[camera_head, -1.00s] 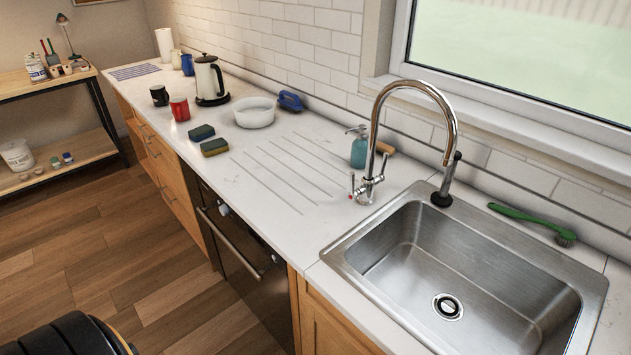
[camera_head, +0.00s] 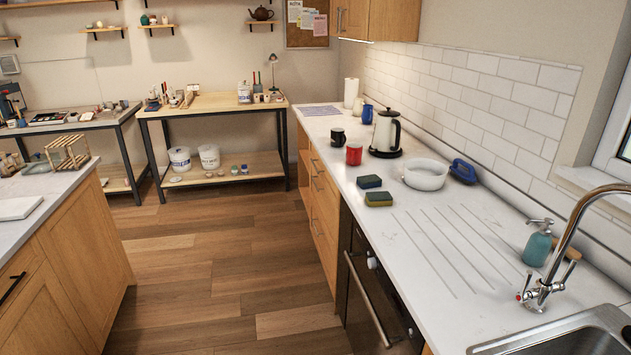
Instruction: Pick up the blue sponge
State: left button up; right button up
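Two sponges lie side by side on the white counter on the right, near the counter's front edge. The farther one, the blue sponge (camera_head: 369,182), looks dark blue. The nearer one is a yellow sponge (camera_head: 378,199) with a dark green top. Neither of my grippers is in view, and nothing touches the sponges.
A white bowl (camera_head: 426,176), a blue object (camera_head: 463,171), a red mug (camera_head: 354,154), a black mug (camera_head: 338,136) and a kettle (camera_head: 385,134) stand around the sponges. A soap bottle (camera_head: 538,244) and faucet (camera_head: 573,235) are nearer. Wooden floor (camera_head: 225,270) is clear between the counters.

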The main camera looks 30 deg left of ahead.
aim_at(369, 180)
jog(key=u, duration=0.5)
jog(key=z, duration=1.8)
jog(key=u, duration=1.75)
jog(key=i+j+z, duration=0.15)
jog(key=z, duration=0.35)
jog(key=i+j+z, duration=0.2)
jog(key=z, duration=0.25)
jog(key=i+j+z, duration=0.1)
jog(key=j, duration=0.35)
jog(key=i+j+z, duration=0.15)
jog(key=j, duration=0.35)
jog(key=i+j+z, duration=0.1)
jog(key=j, duration=0.4)
jog(key=i+j+z, duration=0.1)
jog(key=i+j, duration=0.15)
jog(key=j, duration=0.25)
jog(key=i+j+z, duration=0.1)
jog(key=j, duration=0.45)
